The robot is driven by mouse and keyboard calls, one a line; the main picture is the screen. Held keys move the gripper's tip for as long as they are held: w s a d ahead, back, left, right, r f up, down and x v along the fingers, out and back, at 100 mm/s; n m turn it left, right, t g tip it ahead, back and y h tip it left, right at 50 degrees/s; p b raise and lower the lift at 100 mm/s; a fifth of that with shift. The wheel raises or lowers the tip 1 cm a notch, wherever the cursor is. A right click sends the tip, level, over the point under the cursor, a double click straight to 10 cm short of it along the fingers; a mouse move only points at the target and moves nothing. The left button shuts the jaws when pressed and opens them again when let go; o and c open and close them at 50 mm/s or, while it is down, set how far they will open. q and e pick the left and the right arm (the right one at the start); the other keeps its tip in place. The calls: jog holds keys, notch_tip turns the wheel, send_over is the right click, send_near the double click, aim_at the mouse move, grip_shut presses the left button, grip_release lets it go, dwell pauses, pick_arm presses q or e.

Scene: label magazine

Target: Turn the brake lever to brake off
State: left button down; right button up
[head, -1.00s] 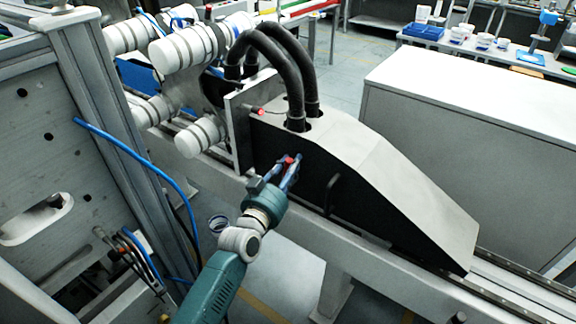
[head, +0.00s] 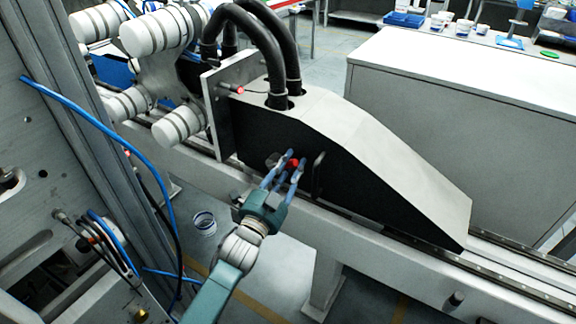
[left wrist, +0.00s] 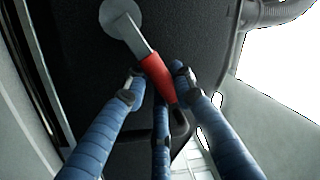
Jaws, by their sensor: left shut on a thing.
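The brake lever has a red grip (head: 293,163) and sits on the dark side of the sloped machine housing (head: 390,195). The left wrist view shows its round metal hub (left wrist: 120,18), a flat metal arm and the red grip (left wrist: 156,76). In the head view the grip points right from the hub, towards the black handle. My right gripper is not in view.
A black bar handle (head: 319,173) is just right of the lever. Thick black hoses (head: 265,45) rise from the housing top. A grey frame with blue cables (head: 130,155) stands at left. The rail beam (head: 300,215) runs below. A white cabinet (head: 450,110) stands behind.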

pick_arm(q)
jog(key=shift+s+d+f+m+h+b, duration=0.15)
jog(key=shift+f+m+h+b, duration=0.15)
jog(key=shift+f+m+b, duration=0.35)
jog(key=shift+m, duration=0.25)
jog(key=c, duration=1.4)
grip_release()
jog(key=shift+r, duration=0.1)
jog(key=v, duration=1.2)
jog(key=shift+s, duration=0.1)
